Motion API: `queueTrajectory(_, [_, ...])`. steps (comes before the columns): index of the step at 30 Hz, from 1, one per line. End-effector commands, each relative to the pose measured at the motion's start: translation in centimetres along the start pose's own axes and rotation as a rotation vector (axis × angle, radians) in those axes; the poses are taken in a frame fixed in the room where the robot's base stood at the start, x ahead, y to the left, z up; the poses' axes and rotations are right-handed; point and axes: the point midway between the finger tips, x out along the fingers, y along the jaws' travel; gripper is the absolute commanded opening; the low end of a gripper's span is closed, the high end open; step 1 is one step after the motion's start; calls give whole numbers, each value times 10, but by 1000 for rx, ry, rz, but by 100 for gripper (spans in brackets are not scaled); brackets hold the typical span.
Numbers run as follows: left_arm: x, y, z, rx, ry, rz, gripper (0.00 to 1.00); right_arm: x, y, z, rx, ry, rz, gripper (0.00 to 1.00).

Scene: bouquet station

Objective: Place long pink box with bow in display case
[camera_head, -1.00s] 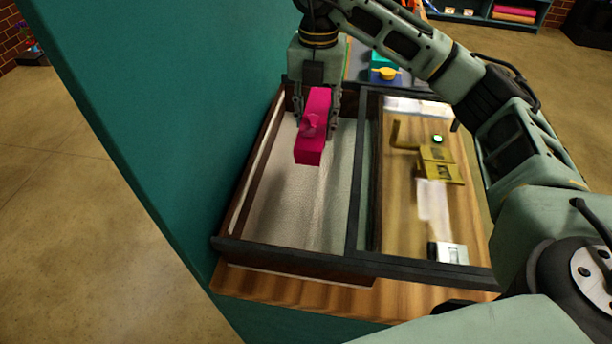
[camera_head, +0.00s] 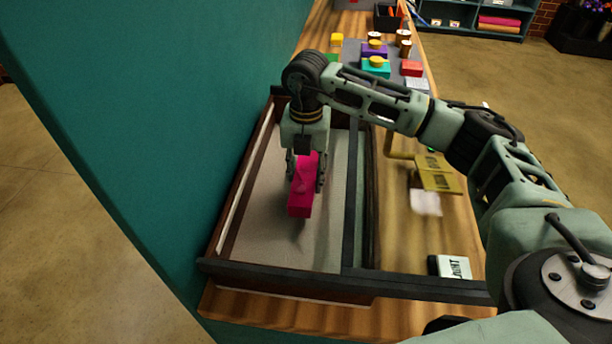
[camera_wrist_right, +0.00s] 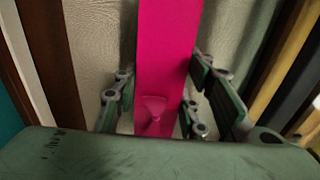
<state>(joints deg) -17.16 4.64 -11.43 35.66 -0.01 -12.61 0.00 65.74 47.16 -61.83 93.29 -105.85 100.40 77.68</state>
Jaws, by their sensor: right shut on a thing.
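The long pink box with a bow (camera_head: 301,198) is in my right gripper (camera_head: 305,178), inside the outline of the display case (camera_head: 217,232). The case has a dark frame, a pale lining and an open top. My right gripper points down and is shut on the box, with a finger on each side. In the right wrist view the pink box (camera_wrist_right: 166,50) runs lengthwise between the fingers, its bow near the palm. I cannot tell whether its underside touches the case floor. My left gripper is not in view.
A teal wall (camera_head: 150,110) rises close along the left of the case. A wooden counter (camera_head: 395,230) at right holds a gold-coloured piece (camera_head: 437,178) and a white card box (camera_head: 453,267). Several small coloured boxes stand at the back. The case floor in front is clear.

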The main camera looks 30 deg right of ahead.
Motion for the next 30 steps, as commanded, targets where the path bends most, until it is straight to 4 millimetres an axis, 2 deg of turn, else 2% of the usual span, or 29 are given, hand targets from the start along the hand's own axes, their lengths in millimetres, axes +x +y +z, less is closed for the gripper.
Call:
queueTrajectory(5, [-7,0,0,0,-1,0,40,22,0,0,0,1,-2,9])
queueTrajectory(14, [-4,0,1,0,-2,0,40,26,0,0,0,0,0,9])
queueTrajectory(15, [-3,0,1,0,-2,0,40,26,0,0,0,0,-1,39])
queueTrajectory(21, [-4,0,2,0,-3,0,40,25,0,0,0,0,-1,57])
queueTrajectory(30, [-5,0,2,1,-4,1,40,24,0,0,0,0,-1,57])
